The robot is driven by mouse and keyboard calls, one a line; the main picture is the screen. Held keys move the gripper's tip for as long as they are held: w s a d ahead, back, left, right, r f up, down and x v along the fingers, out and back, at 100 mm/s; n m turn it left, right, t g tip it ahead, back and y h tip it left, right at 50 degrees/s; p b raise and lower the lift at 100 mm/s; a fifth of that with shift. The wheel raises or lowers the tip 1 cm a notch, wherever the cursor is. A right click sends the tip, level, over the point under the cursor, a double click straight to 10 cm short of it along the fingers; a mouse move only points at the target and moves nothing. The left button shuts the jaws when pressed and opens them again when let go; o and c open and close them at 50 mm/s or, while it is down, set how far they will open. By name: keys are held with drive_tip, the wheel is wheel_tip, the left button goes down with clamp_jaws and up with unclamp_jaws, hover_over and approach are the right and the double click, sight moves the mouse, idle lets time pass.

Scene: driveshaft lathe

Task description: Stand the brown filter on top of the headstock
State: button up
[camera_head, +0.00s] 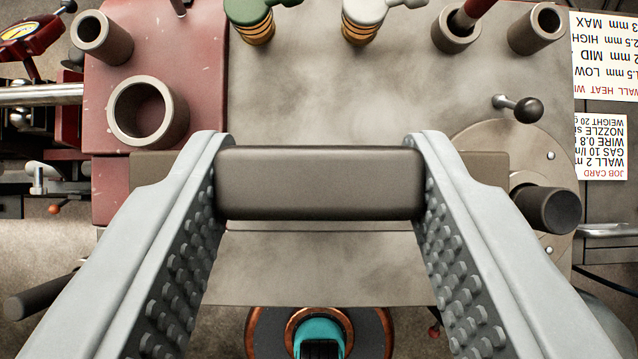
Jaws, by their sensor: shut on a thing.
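The brown filter (319,184) shows as a dark grey-brown body with rounded edges and a plain face. My gripper (319,178) is shut on it, with one studded grey finger at each end. The headstock (330,90), a worn grey top with a dark red section at left, lies below and beyond the filter. The filter hides part of it. I cannot tell the gap between filter and headstock. A flat brownish strip shows beyond both fingers; I cannot tell what it belongs to.
A wide ring (147,112) and a small tube (102,37) stand on the red section. Green (250,15) and white (368,20) fittings and two cups stand along the far edge. A black-knobbed lever (525,109) is at right. The grey middle is clear.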

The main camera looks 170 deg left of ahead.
drive_tip(key=shift+f, duration=0.45)
drive_tip(key=o, duration=1.1)
